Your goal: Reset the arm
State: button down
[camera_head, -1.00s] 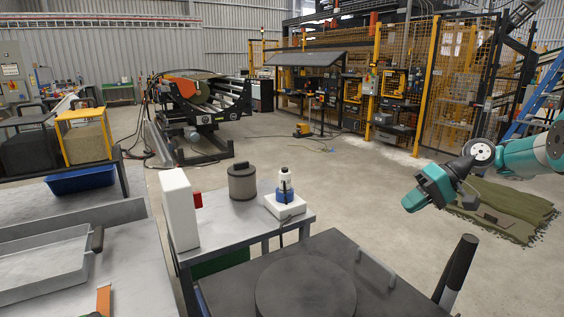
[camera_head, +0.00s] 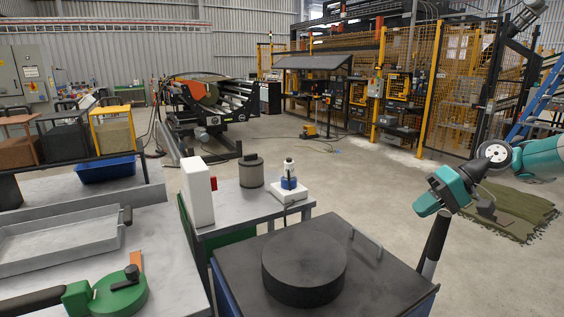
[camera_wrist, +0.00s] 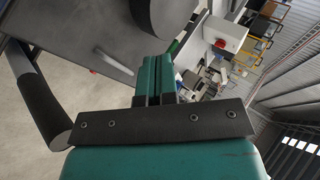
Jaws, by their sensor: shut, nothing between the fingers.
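My arm reaches in from the right edge of the head view, with teal and grey links bent at a joint.
A metal tray (camera_head: 60,243) lies at left. Floor beyond is mostly clear.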

jog(key=s+a+r+n+h, duration=0.1)
jog(key=s+a+r, duration=0.3)
jog(key=s+a, duration=0.4)
jog(key=s+a+r+n+h, duration=0.2)
jog(key=s+a+r, duration=0.2)
jog(key=s+a, duration=0.4)
jog(key=s+a+f+n+h, duration=0.1)
jog(key=s+f+n+h, duration=0.1)
jog(key=s, duration=1.5)
jog(key=shift+s+a+f+h, duration=0.2)
jog(key=shift+f+h, duration=0.1)
jog(key=shift+f, duration=0.25)
jog(key=shift+d, duration=0.1)
